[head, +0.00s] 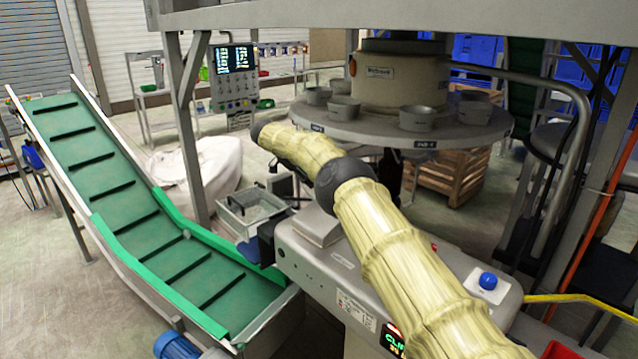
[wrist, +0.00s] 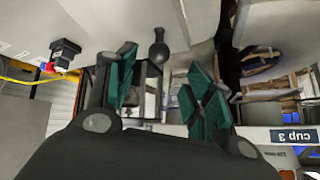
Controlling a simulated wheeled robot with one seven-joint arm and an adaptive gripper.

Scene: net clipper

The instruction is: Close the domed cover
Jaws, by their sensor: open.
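My gripper (wrist: 170,85) shows in the wrist view with its two green-padded fingers apart and nothing between them. Beyond the fingers is a dark ball knob (wrist: 159,50) on a short stem, joined to a pale grey surface (wrist: 105,18). The knob lies apart from the fingers. I cannot tell whether this surface is the domed cover, or how far it stands open. In the head view the grey clipper machine (head: 343,272) stands below my yellow-sleeved arm, which hides part of its top. My gripper cannot be made out in the head view.
A round table (head: 370,130) with several grey cups stands behind the machine. A green conveyor (head: 115,195) slopes down at left. A grey bin (head: 250,210) and a white sack (head: 207,170) are near the machine. A blue button (head: 488,281) and yellow hose (head: 575,298) are at right.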

